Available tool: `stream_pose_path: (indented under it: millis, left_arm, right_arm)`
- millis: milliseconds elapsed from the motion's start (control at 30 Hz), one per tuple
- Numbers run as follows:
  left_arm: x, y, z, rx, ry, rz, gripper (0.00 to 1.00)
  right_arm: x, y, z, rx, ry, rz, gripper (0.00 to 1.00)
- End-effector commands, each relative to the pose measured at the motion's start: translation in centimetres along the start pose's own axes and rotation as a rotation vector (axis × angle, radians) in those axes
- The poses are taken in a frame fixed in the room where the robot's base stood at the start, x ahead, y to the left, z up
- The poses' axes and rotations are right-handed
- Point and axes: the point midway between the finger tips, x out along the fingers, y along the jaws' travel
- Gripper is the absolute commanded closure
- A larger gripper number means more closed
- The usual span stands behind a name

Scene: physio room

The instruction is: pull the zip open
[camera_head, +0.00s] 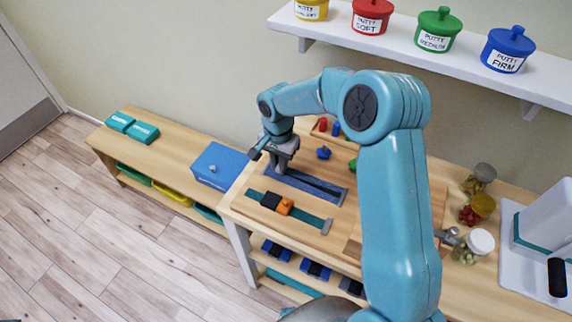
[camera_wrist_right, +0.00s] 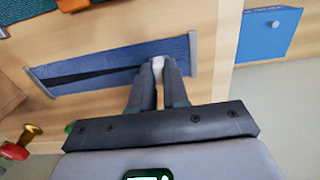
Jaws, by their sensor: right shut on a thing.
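The zip is set in a blue denim strip (camera_head: 318,188) on the wooden board, with a grey bar at its right end. In the wrist view the blue strip (camera_wrist_right: 95,62) runs across the board, with a dark gap along part of it. My right gripper (camera_head: 277,160) is over the strip's left end in the head view. In the wrist view its fingers (camera_wrist_right: 158,72) are shut on a small pale zip pull (camera_wrist_right: 158,63) near one grey end bar. The fingers hide most of the pull.
A teal strap with an orange-and-black buckle (camera_head: 284,206) lies in front of the zip. A blue box (camera_head: 215,165) stands left of the board. Jars (camera_head: 480,243) stand right, and putty pots (camera_head: 435,30) sit on the shelf above. My right arm hides part of the board.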

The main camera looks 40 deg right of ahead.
Motion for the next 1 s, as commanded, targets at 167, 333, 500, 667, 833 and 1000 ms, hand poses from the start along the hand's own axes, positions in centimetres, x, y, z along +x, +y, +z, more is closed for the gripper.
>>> stream_pose_path:
  millis: [167,333,500,667,833,1000]
  left_arm:
    - [0.10,-0.04,-0.03,0.000,0.001,0.000,0.57]
    - [0.09,-0.04,-0.01,0.000,0.000,0.000,0.57]
    - [0.09,-0.04,-0.01,0.000,0.000,0.000,0.57]
    - [0.09,-0.03,-0.02,0.000,0.000,0.000,0.57]
    - [0.10,-0.04,-0.02,0.000,0.000,0.000,0.57]
    - [0.15,-0.06,-0.02,0.000,0.000,0.000,0.57]
  right_arm:
    - [-0.30,-0.40,-0.14,0.001,0.006,-0.010,1.00]
    - [-0.38,-0.37,-0.13,0.001,0.007,-0.014,1.00]
    - [-0.42,-0.33,-0.12,0.001,0.008,-0.015,1.00]
    - [-0.42,-0.36,-0.12,0.000,0.008,-0.014,0.60]
    - [-0.30,-0.31,-0.10,0.001,0.005,-0.009,0.60]
    - [-0.75,-0.37,-0.09,0.001,0.005,-0.007,0.60]
